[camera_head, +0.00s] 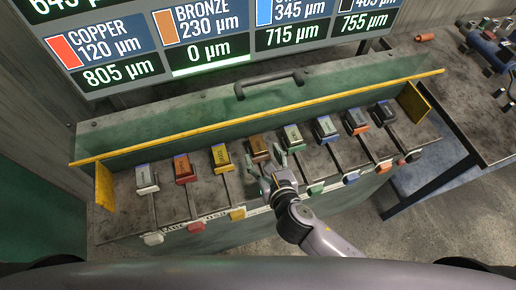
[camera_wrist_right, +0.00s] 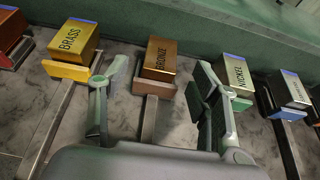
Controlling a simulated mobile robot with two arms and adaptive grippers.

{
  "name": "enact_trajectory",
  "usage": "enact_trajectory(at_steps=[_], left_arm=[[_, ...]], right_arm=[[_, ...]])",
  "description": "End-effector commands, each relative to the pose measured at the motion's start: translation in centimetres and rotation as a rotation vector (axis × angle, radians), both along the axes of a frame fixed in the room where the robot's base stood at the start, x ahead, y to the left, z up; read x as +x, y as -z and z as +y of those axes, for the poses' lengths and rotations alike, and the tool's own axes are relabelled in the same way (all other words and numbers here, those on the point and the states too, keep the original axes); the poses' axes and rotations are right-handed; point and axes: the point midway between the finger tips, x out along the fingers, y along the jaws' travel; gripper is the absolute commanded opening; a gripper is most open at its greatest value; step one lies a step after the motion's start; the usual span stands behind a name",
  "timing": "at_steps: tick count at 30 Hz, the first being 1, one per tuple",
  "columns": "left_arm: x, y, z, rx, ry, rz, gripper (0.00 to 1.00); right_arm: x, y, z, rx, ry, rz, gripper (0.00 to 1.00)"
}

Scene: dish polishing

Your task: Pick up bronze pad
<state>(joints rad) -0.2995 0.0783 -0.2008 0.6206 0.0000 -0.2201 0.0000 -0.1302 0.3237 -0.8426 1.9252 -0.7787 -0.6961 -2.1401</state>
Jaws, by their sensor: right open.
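The bronze pad (camera_head: 259,146) is a brown block in the middle of a row of pads on the bench. In the right wrist view the bronze pad (camera_wrist_right: 160,60) shows its BRONZE label, in a small brown holder at the end of a metal bar. My right gripper (camera_head: 266,172) is at the near side of the bronze pad. In the wrist view my right gripper (camera_wrist_right: 162,74) is open and empty, its fingers spread to the left and right of the pad's holder. The pad appears just beyond the fingertips. My left gripper is not in view.
The brass pad (camera_wrist_right: 75,38) is left of the bronze pad and the nickel pad (camera_wrist_right: 232,72) is right, close to the right finger. A yellow rail (camera_head: 340,96) runs behind the row. A screen (camera_head: 190,40) lists BRONZE 230 µm. Another table (camera_head: 440,70) stands at right.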

Motion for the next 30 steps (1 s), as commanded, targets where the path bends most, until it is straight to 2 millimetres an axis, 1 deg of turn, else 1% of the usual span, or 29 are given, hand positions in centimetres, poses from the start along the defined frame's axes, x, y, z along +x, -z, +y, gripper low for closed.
enact_trajectory(at_steps=[1,3,7,11,17,20,30], left_arm=[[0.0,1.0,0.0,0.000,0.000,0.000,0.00],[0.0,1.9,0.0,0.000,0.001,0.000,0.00],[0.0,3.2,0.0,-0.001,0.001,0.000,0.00],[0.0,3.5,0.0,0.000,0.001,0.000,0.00],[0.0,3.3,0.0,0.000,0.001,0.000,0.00],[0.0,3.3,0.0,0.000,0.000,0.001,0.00],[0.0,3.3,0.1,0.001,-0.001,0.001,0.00]], right_arm=[[0.8,0.5,0.2,0.002,0.001,-0.004,0.57],[1.9,1.0,0.5,0.003,0.002,-0.005,0.57],[3.5,1.5,1.0,0.002,0.001,-0.004,0.57],[4.2,1.6,1.3,0.001,0.000,-0.001,0.57],[4.2,1.5,1.3,0.000,0.000,0.000,0.57],[4.2,1.5,1.3,0.000,0.000,0.000,0.51],[4.2,1.5,1.3,0.000,0.000,0.000,0.29]])
